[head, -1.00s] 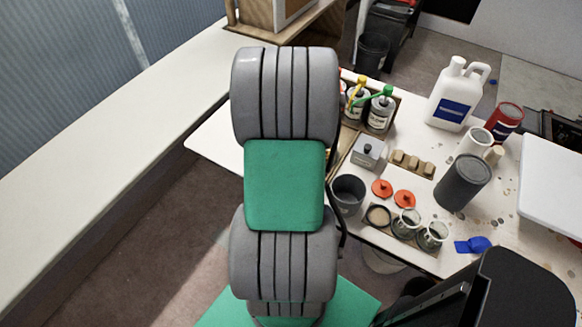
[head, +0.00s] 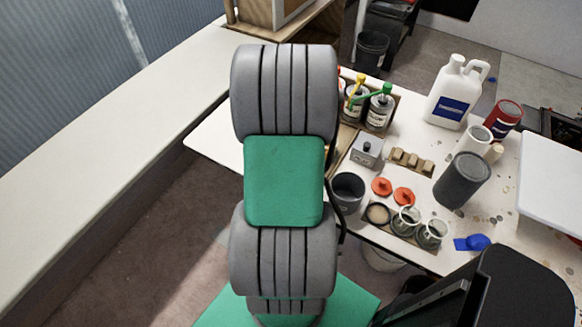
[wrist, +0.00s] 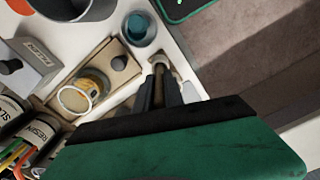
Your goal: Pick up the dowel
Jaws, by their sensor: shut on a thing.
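In the wrist view, the dowel (wrist: 158,60) shows as a pale wooden piece at the fingertips, over the white tabletop close to its edge. My gripper (wrist: 159,82) is shut on it. The dark fingers cover much of the dowel, so its full length and whether it touches the table cannot be told. In the head view, my own arm links hide both the gripper and the dowel.
The head view shows a white jug (head: 457,92) and dark cylinder (head: 461,180) farther right.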

